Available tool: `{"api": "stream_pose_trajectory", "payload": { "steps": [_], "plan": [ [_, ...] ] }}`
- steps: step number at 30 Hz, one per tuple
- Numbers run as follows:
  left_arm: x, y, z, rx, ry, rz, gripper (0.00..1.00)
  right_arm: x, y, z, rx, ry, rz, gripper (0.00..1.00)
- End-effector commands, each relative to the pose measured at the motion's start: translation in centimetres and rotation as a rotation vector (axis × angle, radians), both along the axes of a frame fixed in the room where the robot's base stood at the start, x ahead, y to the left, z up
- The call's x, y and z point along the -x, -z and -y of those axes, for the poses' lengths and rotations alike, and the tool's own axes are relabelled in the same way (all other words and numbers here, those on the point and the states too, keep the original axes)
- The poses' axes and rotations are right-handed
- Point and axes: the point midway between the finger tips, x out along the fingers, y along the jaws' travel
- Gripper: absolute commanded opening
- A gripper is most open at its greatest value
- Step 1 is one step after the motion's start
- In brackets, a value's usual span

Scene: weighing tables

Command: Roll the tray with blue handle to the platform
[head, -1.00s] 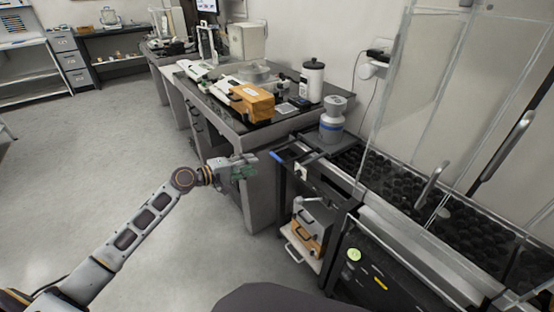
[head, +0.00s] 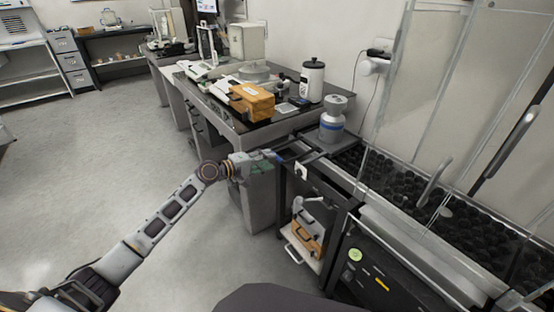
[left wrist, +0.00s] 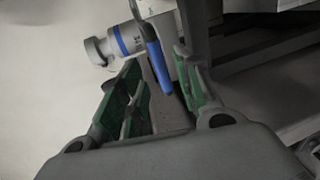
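The blue handle (left wrist: 158,68) belongs to a dark tray (head: 322,146) at the top of a black frame beside the grey desk. My left gripper (head: 277,157) is at the handle in the head view and hides most of it. In the left wrist view my left gripper (left wrist: 160,80) is open, with the blue handle between its green-padded fingers, apparently not clamped. I cannot tell which surface is the platform. My right gripper is not in view.
The grey desk (head: 262,128) with an orange box (head: 252,102) and a black-capped bottle (head: 312,80) stands just behind. A lower shelf holds an orange and white case (head: 308,232). A glass-fronted bench is at right. The floor at left is clear.

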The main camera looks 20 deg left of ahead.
Motion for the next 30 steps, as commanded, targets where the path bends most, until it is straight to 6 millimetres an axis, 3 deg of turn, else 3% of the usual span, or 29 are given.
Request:
{"api": "stream_pose_trajectory", "payload": {
  "steps": [16,30],
  "plan": [
    [-3.4,0.9,2.6,0.001,0.000,0.001,0.34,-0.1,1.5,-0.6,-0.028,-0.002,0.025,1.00],
    [-4.0,1.1,3.2,0.000,0.000,0.000,0.34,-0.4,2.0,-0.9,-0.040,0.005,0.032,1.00]
  ]
}}
